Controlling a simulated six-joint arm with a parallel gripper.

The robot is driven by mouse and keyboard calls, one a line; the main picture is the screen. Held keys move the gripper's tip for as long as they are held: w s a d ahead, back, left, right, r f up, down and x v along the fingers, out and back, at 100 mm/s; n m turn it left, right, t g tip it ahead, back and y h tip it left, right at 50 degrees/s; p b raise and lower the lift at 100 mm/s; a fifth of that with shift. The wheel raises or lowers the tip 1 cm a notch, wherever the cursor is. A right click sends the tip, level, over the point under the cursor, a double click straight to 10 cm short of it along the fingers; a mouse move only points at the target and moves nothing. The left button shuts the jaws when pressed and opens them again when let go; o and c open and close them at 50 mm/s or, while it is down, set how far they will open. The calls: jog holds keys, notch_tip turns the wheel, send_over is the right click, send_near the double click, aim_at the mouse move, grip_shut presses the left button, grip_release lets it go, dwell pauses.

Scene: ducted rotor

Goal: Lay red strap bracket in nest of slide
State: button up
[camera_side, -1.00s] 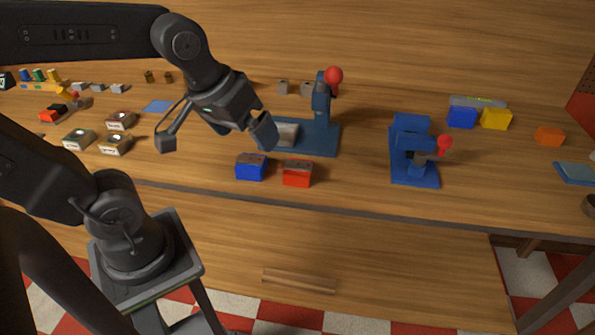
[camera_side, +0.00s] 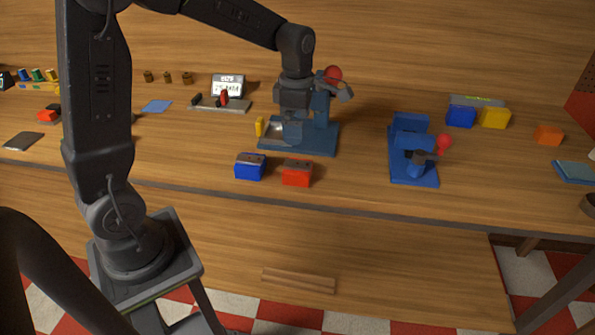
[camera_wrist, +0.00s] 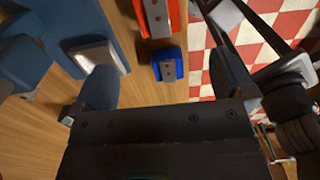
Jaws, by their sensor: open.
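In the side view, a blue fixture (camera_side: 325,138) with a red ball knob (camera_side: 333,73) stands mid-bench. A pale metal piece (camera_side: 277,130) shows on its left part; it also appears in the wrist view (camera_wrist: 97,58). I cannot tell where the nest of the slide lies. A red block (camera_side: 297,175) sits in front, with a grey holed strip (camera_wrist: 158,13) on top. I cannot tell whether that strip is the strap bracket. My gripper (camera_side: 291,132) is low at the fixture in the side view. In the wrist view, my gripper (camera_wrist: 165,82) is open and empty.
A blue block (camera_side: 250,168) with a grey strip stands left of the red block. A second blue fixture (camera_side: 413,170) stands to the right. Blue (camera_side: 461,117), yellow (camera_side: 495,118) and orange (camera_side: 548,135) blocks lie farther right. The bench front edge is just beyond the red block.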

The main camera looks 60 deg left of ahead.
notch_tip(320, 180, down, 13)
jog(key=shift+w+r, duration=0.1)
jog(key=shift+r, duration=0.05)
jog(key=c, duration=1.1)
jog(key=shift+c, duration=0.2)
jog(key=shift+r, duration=0.15)
notch_tip(320, 180, up, 4)
jog(key=shift+r, duration=0.1)
jog(key=s+a+r, duration=0.6)
jog(key=a, duration=0.3)
jog(key=m, duration=2.4)
send_over(298, 163)
jog(key=d, duration=0.2)
jog(key=f, duration=0.3)
jog(key=shift+w+d, duration=0.1)
jog(key=shift+w, duration=0.1)
jog(key=shift+w+d+f+m, duration=0.15)
jog(key=shift+d+m, duration=0.2)
jog(key=shift+m, duration=0.4)
jog(key=shift+w+d+f+m, duration=0.1)
jog(key=shift+d+m, duration=0.25)
jog(key=shift+m, duration=0.4)
